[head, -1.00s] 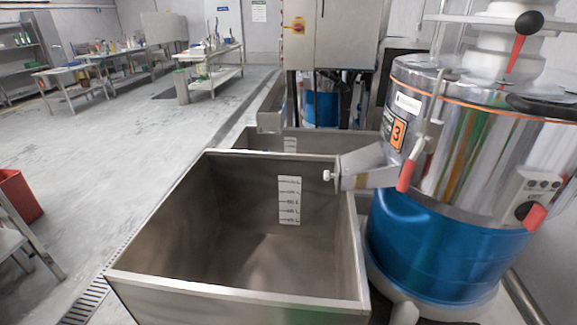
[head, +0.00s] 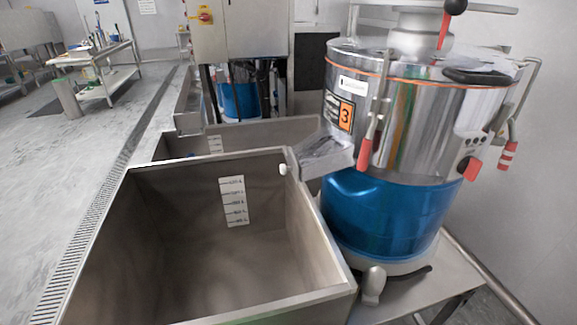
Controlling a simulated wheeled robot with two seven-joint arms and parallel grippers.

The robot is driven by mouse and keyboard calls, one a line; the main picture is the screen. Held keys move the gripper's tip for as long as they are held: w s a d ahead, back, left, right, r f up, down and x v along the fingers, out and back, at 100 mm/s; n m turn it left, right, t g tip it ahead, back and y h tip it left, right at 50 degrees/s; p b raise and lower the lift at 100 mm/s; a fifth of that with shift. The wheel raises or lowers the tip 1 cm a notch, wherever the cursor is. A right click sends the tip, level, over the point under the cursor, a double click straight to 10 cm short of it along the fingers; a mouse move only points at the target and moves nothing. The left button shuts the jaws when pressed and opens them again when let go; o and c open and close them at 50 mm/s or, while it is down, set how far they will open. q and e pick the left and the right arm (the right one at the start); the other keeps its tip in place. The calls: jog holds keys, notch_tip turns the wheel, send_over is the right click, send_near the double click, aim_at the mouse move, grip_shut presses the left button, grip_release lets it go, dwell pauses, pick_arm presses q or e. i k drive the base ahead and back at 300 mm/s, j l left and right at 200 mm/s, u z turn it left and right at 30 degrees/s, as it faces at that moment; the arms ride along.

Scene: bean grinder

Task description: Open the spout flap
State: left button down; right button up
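The grinder (head: 405,130) is a shiny metal drum marked with an orange 3, over a blue lower body (head: 380,215). Its grey spout (head: 325,155) sticks out to the left, over the right rim of a steel bin. A small white knob (head: 283,169) shows at the spout's outer end. I cannot tell the flap's position from here. A red-handled lever (head: 367,148) hangs on the drum beside the spout. Neither of my grippers is in view.
The open steel bin (head: 115,235) with a measuring scale stands in front and looks empty. A second bin (head: 250,134) stands behind it. A grey control cabinet (head: 240,35) is at the back. The floor to the left is clear, with a drain grate along it.

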aim_at(293, 164)
jog(key=l+z, duration=0.3)
jog(key=l, duration=0.55)
jog(key=l+z, duration=0.35)
jog(key=l, duration=0.5)
jog(key=i, duration=0.05)
